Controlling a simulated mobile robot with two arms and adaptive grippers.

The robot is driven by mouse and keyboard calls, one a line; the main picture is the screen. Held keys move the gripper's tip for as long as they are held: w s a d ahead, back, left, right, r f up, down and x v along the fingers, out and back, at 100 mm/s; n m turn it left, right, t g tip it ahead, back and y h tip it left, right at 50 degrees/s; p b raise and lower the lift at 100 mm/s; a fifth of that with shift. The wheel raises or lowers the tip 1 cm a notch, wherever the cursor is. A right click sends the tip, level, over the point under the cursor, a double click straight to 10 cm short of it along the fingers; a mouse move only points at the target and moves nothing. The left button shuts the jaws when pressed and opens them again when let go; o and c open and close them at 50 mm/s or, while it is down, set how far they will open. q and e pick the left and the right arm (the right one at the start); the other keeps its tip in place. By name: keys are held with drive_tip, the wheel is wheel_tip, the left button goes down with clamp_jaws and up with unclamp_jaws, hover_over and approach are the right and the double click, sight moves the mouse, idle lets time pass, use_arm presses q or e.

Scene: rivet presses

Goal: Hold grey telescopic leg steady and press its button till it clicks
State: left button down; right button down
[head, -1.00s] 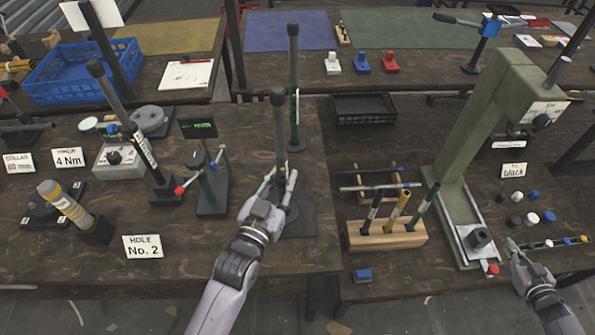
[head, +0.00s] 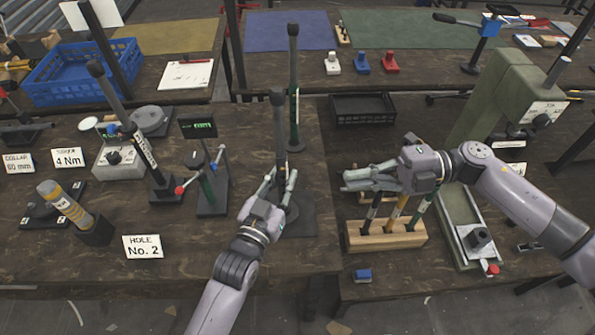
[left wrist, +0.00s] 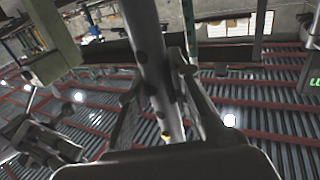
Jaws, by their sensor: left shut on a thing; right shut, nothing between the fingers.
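The grey telescopic leg (head: 279,130) stands upright on a dark base plate (head: 300,221) near the front of the left table. It has a dark cap on top. My left gripper (head: 278,188) is shut around its lower part. In the left wrist view the grey tube of the leg (left wrist: 150,60) runs between the fingers, with dark round spots along it; I cannot tell which is the button. My right gripper (head: 350,181) is shut and empty, to the right of the leg and apart from it, fingers pointing left above the wooden block.
A wooden block (head: 385,238) with several upright rods stands under my right gripper. A green-black pole (head: 293,90) stands just behind the leg. A test stand (head: 208,185) is to the left. The green press (head: 490,120) is at the right, partly behind my right arm.

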sight(282, 169)
drive_tip(key=shift+s+a, duration=0.1)
drive_tip(key=shift+s, duration=0.05)
drive_tip(key=w+a+f, duration=0.2)
drive_tip(key=w+a, duration=0.1)
drive_tip(key=a, duration=0.8)
drive_tip(key=shift+w, duration=0.25)
